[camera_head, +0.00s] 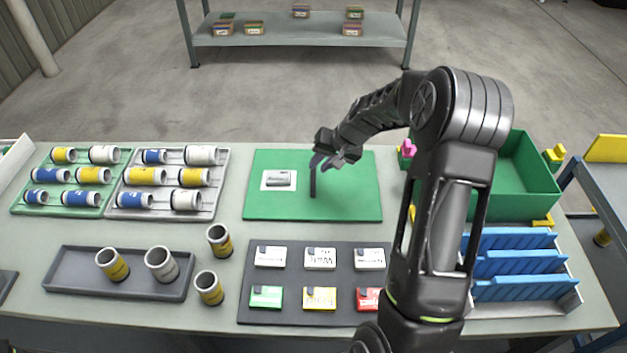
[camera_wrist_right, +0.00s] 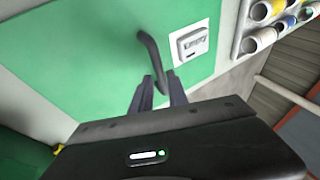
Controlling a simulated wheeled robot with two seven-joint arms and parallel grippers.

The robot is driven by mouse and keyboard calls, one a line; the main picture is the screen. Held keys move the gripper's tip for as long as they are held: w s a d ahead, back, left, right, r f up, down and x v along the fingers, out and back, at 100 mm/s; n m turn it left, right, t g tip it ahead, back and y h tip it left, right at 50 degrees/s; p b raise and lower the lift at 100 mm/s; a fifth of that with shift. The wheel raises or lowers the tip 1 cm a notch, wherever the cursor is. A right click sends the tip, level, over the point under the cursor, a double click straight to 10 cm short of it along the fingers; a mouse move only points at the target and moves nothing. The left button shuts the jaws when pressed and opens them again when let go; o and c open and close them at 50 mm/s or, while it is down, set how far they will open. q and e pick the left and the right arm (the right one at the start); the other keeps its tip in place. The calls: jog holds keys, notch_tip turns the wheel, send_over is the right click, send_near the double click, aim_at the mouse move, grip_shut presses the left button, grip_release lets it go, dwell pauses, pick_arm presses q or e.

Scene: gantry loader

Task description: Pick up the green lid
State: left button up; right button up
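The green lid (camera_head: 350,205) is a flat green panel lying on the table, with a dark upright handle (camera_head: 312,183) and a white label plate (camera_head: 279,180). The lid also fills much of the right wrist view (camera_wrist_right: 90,60), with the handle (camera_wrist_right: 151,55) there. I see no clear contact. My left gripper is not in view.
An open green crate (camera_head: 543,183) stands at the right, partly behind my right arm. A dark tray (camera_head: 250,307) of small labelled boxes lies in front of the lid. Cups (camera_head: 210,288) and racks of cylinders (camera_head: 218,160) are at the left. Blue dividers (camera_head: 520,263) are front right.

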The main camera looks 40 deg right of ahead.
aim_at(315, 170)
jog(key=shift+w+f, duration=0.15)
jog(key=shift+f, duration=0.1)
jog(key=p+x, duration=0.1)
jog(key=x, duration=0.2)
jog(key=shift+w+f+p, duration=0.1)
jog(key=shift+f+p, duration=0.2)
jog(key=shift+p, duration=0.05)
jog(key=shift+w+a+f, duration=0.1)
jog(key=shift+w+f, duration=0.15)
jog(key=shift+f, duration=0.2)
jog(key=shift+c, duration=0.3)
grip_shut()
jog(key=shift+r, duration=0.1)
dwell(0.8)
